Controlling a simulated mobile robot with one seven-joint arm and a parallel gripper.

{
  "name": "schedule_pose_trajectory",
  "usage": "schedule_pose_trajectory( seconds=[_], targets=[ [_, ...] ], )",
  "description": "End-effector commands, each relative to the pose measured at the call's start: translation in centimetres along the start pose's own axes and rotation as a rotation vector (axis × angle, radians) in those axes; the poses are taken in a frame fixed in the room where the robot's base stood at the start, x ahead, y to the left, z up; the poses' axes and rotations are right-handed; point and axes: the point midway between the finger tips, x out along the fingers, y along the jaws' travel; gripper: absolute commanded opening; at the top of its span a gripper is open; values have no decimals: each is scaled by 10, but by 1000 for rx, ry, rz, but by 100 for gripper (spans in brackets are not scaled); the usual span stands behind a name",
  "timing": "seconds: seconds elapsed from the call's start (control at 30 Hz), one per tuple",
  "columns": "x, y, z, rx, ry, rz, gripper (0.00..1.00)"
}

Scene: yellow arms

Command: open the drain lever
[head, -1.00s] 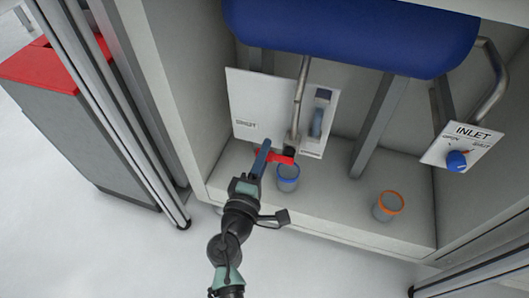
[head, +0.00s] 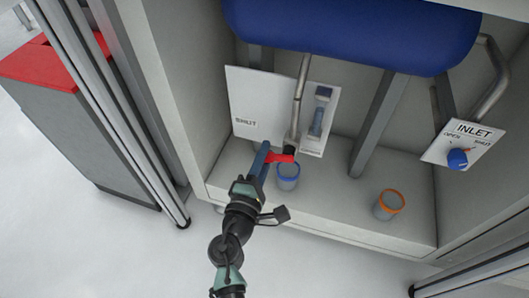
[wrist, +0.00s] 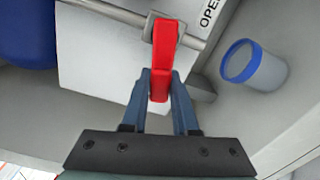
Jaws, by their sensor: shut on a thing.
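The drain lever is a red handle (head: 281,158) on a dark valve at the lower end of a grey pipe (head: 299,100). In the head view it points left from the valve. My gripper (head: 264,156) is at the handle's left end. In the wrist view the red lever (wrist: 162,55) stands between the two blue fingers of my gripper (wrist: 159,88), which are shut on its near end. A white panel (head: 257,110) behind it reads SHUT on the left; the wrist view shows part of the word OPEN on the right.
A blue-rimmed cup (head: 288,177) stands below the valve, close to the lever; it also shows in the wrist view (wrist: 262,70). An orange-rimmed cup (head: 387,205) stands farther right. A blue tank (head: 350,35) is overhead. An INLET plate (head: 463,145) with a blue knob is at right.

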Motion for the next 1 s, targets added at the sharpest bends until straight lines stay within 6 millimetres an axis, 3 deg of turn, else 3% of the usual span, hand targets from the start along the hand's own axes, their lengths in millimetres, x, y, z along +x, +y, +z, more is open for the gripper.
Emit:
schedule_pose_trajectory(
  seconds=[1.0],
  targets=[
    [-1, -42, 22, -964, 2, -2, 0]
  ],
)
